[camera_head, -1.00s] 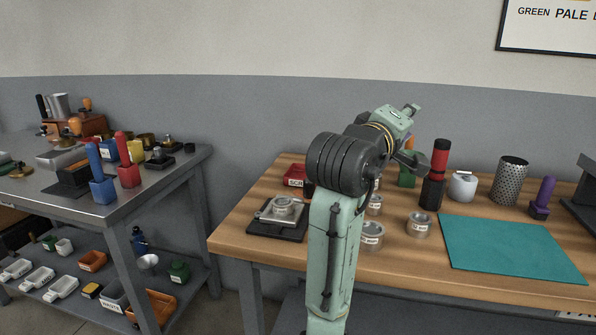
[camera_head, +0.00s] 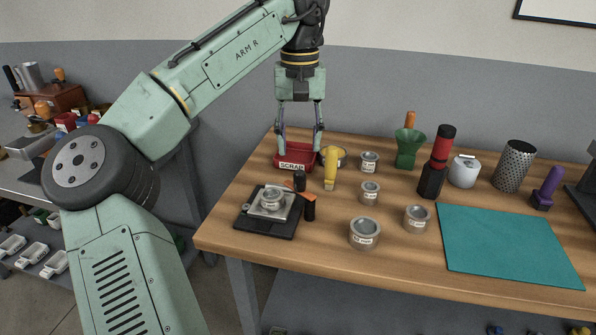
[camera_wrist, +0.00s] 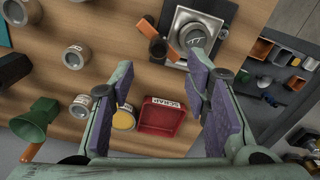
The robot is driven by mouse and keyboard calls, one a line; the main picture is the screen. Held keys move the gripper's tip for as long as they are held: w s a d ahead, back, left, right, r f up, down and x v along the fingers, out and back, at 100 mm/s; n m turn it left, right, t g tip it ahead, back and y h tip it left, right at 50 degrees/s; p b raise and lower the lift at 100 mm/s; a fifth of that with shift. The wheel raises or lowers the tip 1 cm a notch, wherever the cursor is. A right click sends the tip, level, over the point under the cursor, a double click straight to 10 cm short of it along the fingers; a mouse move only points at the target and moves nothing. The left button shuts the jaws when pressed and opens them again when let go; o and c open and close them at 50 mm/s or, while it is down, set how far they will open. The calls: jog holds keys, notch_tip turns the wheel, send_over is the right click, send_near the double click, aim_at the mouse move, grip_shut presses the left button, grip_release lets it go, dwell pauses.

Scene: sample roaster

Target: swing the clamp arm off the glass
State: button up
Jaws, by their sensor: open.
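My gripper (camera_head: 300,150) points down over the red tray marked SCRAP, its two fingers apart with nothing seen between them. In the wrist view my gripper (camera_wrist: 162,82) shows purple pads on both sides. On the wooden table's left end is a black base (camera_head: 262,224) with a silver plate (camera_head: 290,204) and a round metal-and-glass piece (camera_head: 271,197) on it. An orange bar with a black knob (camera_head: 309,209) lies at its right edge, probably the clamp arm; it also shows in the wrist view (camera_wrist: 159,48). My gripper is behind and apart from it. I cannot tell whether the bar touches the glass.
The SCRAP tray (camera_head: 296,166) and a yellow-handled thing (camera_head: 331,170) are close to my gripper. Several metal tins (camera_head: 365,233) stand right of the base. A green funnel-shaped cup (camera_head: 408,148) and a red-black cylinder (camera_head: 437,165) stand farther right. A teal mat (camera_head: 510,243) lies flat and bare.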

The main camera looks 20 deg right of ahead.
aim_at(300, 172)
notch_tip(300, 172, down, 9)
jog(key=shift+f+p, duration=0.15)
jog(key=shift+p, duration=0.2)
jog(key=shift+c, duration=0.2)
grip_shut()
dwell(0.3)
dwell(0.3)
